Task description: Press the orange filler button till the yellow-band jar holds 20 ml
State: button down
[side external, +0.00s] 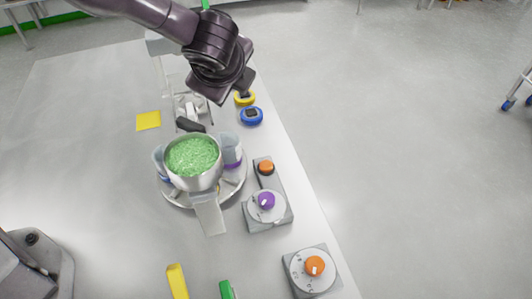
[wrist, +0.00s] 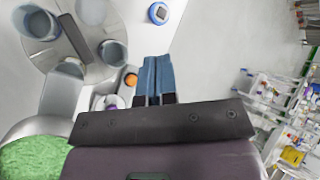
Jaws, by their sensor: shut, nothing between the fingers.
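The orange filler button (side external: 266,167) sits on the back end of a grey box beside the round turntable (side external: 180,201). In the wrist view the orange button (wrist: 130,80) shows left of my fingers. My gripper (wrist: 157,60) is shut and empty, its blue fingers together. In the side view my gripper is beyond the button, over the yellow and blue devices, apart from the button. Clear jars stand on the turntable; one in the side view has a purple band (side external: 232,164). I cannot make out a yellow band or any fill level.
A metal pot (side external: 207,181) of green granules is above the turntable and hides part of it. A purple dial (side external: 266,201) is in front of the button, and an orange dial (side external: 314,265) nearer. A blue device (side external: 251,116) and yellow device (side external: 245,98) stand behind.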

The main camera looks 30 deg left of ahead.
aim_at(264, 165)
jog(key=d+f+m+t, duration=0.1)
jog(key=d+f+m, duration=0.2)
jog(key=d+f, duration=0.3)
jog(key=shift+w+d+f+m+h, duration=0.3)
jog(key=shift+w+f+m, duration=0.05)
jog(key=shift+f+m, duration=0.1)
jog(key=shift+f, duration=4.4)
jog(key=shift+f, duration=0.1)
jog(key=shift+f, duration=0.3)
jog(key=shift+f, duration=0.5)
jog(key=shift+r, duration=0.9)
